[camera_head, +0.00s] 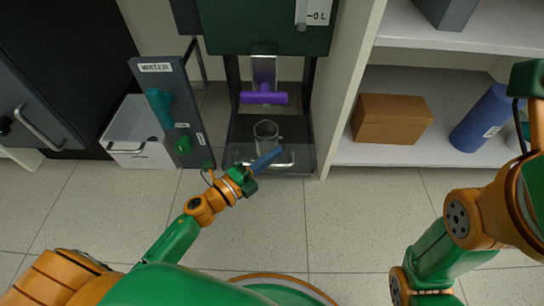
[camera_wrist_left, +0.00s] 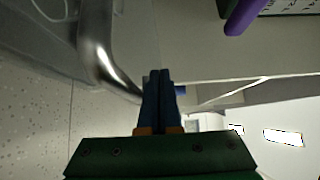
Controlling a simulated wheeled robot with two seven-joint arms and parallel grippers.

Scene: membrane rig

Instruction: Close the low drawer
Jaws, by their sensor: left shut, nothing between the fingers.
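A low, see-through grey drawer (camera_head: 303,158) sits pulled out at the bottom of the central rig, with a clear round vessel (camera_head: 266,130) inside. A metal bar handle (camera_head: 291,160) runs along its front. My left gripper (camera_head: 277,152) is shut and empty, its blue fingers crossing in front of the handle in the head view. In the left wrist view the shut fingertips (camera_wrist_left: 158,74) are beside the curved metal handle (camera_wrist_left: 97,45); I cannot tell whether they touch it.
A purple T-shaped handle (camera_head: 264,97) is above the drawer. To the left are a panel labelled WATER (camera_head: 178,85) and an open white drawer (camera_head: 150,153). Shelves at right hold a brown box (camera_head: 390,119) and a blue cylinder (camera_head: 482,120). The tiled floor in front is clear.

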